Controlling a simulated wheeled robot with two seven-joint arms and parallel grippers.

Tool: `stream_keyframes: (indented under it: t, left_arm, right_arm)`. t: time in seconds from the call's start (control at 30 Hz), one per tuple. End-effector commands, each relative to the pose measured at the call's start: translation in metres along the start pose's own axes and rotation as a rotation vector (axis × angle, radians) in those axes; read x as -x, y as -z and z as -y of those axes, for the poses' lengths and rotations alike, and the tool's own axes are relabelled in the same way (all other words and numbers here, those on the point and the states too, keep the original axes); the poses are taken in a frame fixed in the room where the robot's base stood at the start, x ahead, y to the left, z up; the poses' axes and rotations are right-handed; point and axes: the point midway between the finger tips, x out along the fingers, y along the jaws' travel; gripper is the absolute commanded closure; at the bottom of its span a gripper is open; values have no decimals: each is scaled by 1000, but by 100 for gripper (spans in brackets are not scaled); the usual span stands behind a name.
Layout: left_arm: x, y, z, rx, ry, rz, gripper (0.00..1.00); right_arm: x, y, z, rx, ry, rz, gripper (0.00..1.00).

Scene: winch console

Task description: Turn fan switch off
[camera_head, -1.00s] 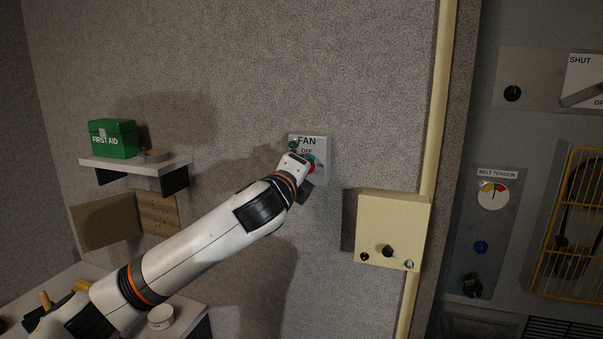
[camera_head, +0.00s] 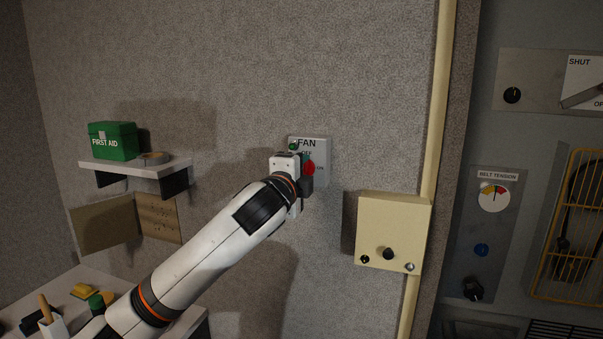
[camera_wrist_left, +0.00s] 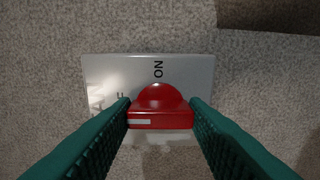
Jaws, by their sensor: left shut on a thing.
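The fan switch plate (camera_head: 321,147) is on the grey wall, with FAN at its top, OFF below that and ON at the right. Its red knob (camera_head: 310,169) sits between the fingers of my left gripper (camera_head: 307,167). In the left wrist view the red knob (camera_wrist_left: 160,108) is held between the two green fingers, and my left gripper (camera_wrist_left: 161,118) is shut on it. The knob's white mark is at its left end there, the side of the partly hidden OFF label; ON reads sideways above the knob. My right gripper is not in view.
A cream box (camera_head: 392,229) with small knobs juts out at the right, beside a cream pipe (camera_head: 437,110). A shelf (camera_head: 135,164) with a green first aid box (camera_head: 112,141) is at the left. The wall above the switch is clear.

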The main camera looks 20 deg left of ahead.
Motion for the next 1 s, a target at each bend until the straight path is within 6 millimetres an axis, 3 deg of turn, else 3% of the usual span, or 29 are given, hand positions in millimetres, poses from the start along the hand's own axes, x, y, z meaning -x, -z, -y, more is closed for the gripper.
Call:
stream_keyframes:
  t: [0.27,0.3,0.4,0.77,1.0]
  left_arm:
    - [0,0,0,4,2,0,83]
    - [0,0,0,4,2,0,54]
    - [0,0,0,3,2,0,38]
    - [5,0,1,1,-1,1,38]
    - [46,0,4,0,-3,3,38]
  right_arm:
    - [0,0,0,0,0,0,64]
    - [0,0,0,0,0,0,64]
    - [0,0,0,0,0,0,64]
    - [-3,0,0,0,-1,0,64]
    - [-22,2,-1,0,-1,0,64]
